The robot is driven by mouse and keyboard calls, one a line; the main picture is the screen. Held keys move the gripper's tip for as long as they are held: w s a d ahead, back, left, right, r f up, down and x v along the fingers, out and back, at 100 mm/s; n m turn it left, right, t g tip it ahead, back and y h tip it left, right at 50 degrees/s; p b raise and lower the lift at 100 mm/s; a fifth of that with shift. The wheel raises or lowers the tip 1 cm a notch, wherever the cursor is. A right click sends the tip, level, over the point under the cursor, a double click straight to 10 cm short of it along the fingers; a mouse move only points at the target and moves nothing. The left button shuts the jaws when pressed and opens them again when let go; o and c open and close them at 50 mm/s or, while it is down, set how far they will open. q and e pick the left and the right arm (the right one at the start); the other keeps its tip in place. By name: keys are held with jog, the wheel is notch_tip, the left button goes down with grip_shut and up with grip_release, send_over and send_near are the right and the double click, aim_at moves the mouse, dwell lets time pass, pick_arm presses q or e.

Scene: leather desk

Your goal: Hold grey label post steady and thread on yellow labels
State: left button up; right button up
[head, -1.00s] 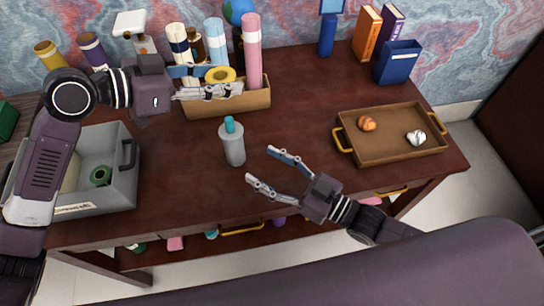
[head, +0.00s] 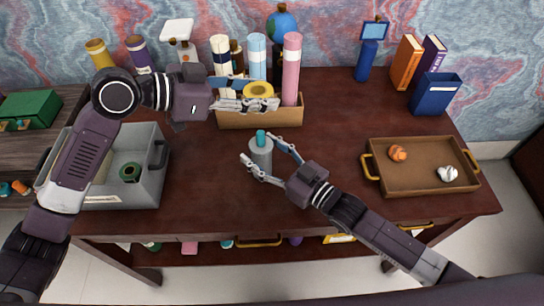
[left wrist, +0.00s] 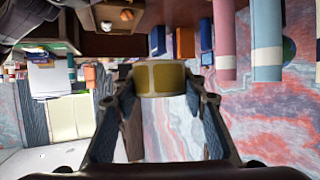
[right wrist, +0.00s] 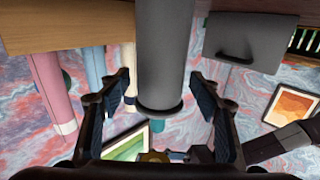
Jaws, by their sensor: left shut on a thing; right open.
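The grey label post (head: 262,155), a grey cylinder with a teal top, stands upright on the desk. My right gripper (head: 257,148) is open with its fingers on either side of the post. In the right wrist view the post (right wrist: 165,50) stands between the spread fingers (right wrist: 160,88), with gaps visible on both sides. A yellow label (head: 258,89), a ring, is held in my left gripper (head: 250,97), above the desk and behind the post. In the left wrist view the yellow label (left wrist: 160,78) sits between the fingertips.
A wooden box (head: 285,116) with upright rolls stands behind the post. A brown tray (head: 425,185) with two small objects is at right. The desk between post and tray is partly clear.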

jog(key=shift+w+a, duration=0.1)
jog(key=shift+a, duration=0.05)
jog(key=shift+c, duration=0.3)
jog(key=c, duration=1.3)
pick_arm(q)
send_over(260, 132)
notch_tip(260, 132, down, 6)
jog(key=shift+r, duration=0.1)
pick_arm(e)
jog(key=shift+o, duration=0.2)
